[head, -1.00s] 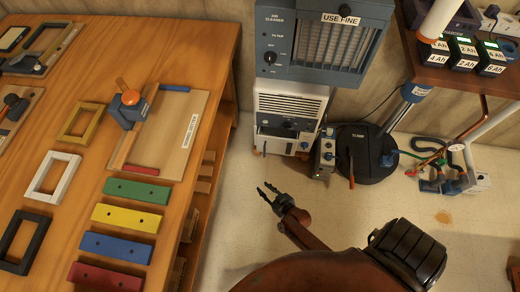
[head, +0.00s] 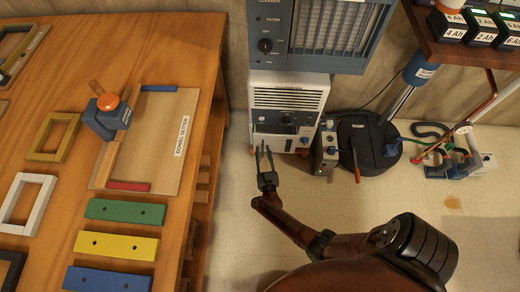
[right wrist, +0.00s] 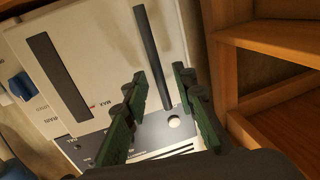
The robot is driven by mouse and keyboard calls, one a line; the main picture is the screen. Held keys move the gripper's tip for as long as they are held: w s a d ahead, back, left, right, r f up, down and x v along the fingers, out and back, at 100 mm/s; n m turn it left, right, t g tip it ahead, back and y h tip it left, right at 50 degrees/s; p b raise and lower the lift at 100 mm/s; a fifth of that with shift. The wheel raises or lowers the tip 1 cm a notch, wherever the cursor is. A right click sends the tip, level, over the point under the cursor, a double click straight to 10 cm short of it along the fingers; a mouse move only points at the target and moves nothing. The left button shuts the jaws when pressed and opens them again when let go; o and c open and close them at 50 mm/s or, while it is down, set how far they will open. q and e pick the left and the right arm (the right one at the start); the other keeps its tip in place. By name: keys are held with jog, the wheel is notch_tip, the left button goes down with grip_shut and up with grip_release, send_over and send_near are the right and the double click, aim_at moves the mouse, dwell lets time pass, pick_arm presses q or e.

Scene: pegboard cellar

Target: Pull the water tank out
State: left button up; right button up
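A white dehumidifier (head: 288,92) stands on the floor under the blue-grey air cleaner. The water tank (head: 285,141) is its lower front part. In the right wrist view the tank front (right wrist: 105,60) shows a dark level window with MAX lettering, a blue knob at the left and a dark bar-like handle (right wrist: 153,45). My right gripper (head: 264,152) is in front of the tank's left part. In the right wrist view its green-black fingers (right wrist: 160,78) are open, with the handle's near end appearing between them. I cannot tell whether they touch it. My left gripper is out of view.
The wooden workbench (head: 190,50) and its open shelf side stand close left of my right gripper. A small grey device (head: 326,152) and a black round sump lid (head: 366,140) stand right of the dehumidifier. The floor in front is clear.

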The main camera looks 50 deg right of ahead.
jog(key=shift+x, duration=0.8)
jog(key=shift+c, duration=0.4)
grip_shut()
jog(key=shift+s, duration=0.1)
